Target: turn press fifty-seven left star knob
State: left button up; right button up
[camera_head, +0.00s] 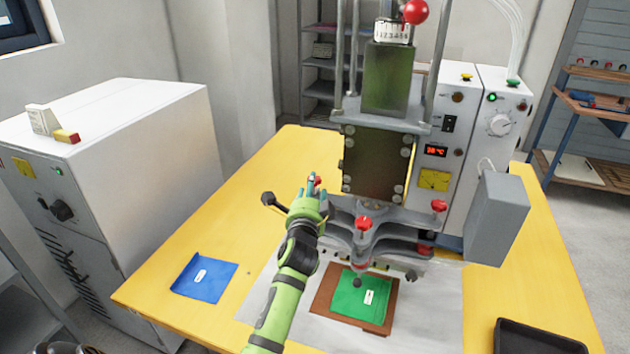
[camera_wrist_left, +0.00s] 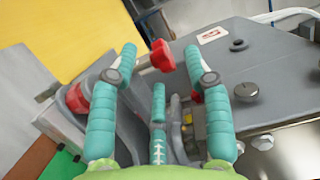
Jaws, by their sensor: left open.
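The press (camera_head: 376,160) stands on the yellow table, with red star knobs on its plates. The left star knob (camera_wrist_left: 162,56) is red on a pale shaft in the left wrist view, between the fingertips of my left gripper (camera_wrist_left: 160,68). My left gripper is open, with its teal fingers around the knob; I cannot tell whether they touch it. In the head view my left gripper (camera_head: 312,183) mostly hides that knob, with a bit of red showing. A front star knob (camera_head: 363,223) and a right star knob (camera_head: 438,205) show clear of it. My right gripper is not in view.
A black ball handle (camera_head: 268,198) sticks out left of the gripper. Below the press lies a green piece (camera_head: 375,312) on a brown board. A blue sheet (camera_head: 190,288) lies on the table at left, a black tray (camera_head: 530,338) at lower right. A grey box (camera_head: 497,220) juts out at right.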

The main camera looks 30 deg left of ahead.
pick_arm(q)
jog(key=x, duration=0.2)
jog(key=shift+w, duration=0.35)
jog(key=shift+w+a, duration=0.3)
jog(key=shift+w, duration=0.2)
jog(key=shift+f, duration=0.1)
grip_shut()
